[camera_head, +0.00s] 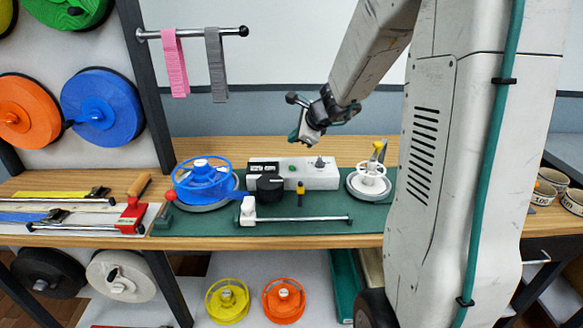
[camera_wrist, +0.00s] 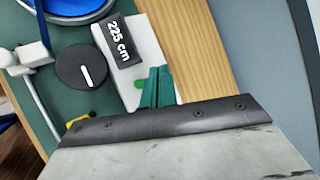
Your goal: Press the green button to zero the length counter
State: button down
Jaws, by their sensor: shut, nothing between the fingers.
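A white counter box (camera_head: 318,174) stands on the green mat on the bench. The small green button (camera_head: 292,167) is on the box; it also shows in the wrist view (camera_wrist: 138,84), just left of my fingers and partly hidden by them. The black display (camera_wrist: 117,39) reads "225 cm" in the wrist view. My gripper (camera_head: 297,137) is above the box in the head view, apart from it. Its teal fingers (camera_wrist: 157,83) are shut and empty. In the wrist view alone, I cannot tell the gap between fingertips and button.
A black knob (camera_head: 270,186) stands at the box's front left. A blue strap reel (camera_head: 203,182) is on the left, a white reel (camera_head: 368,182) on the right. A metal rod (camera_head: 305,219) runs along the front. Pink and grey straps (camera_head: 216,65) hang at the back left.

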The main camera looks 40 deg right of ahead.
jog(key=shift+f, duration=3.4)
jog(key=shift+f, duration=0.4)
jog(key=shift+f, duration=0.5)
jog(key=shift+r, duration=0.95)
jog(key=shift+r, duration=0.1)
notch_tip(320, 180, up, 5)
jog(key=shift+f, duration=0.1)
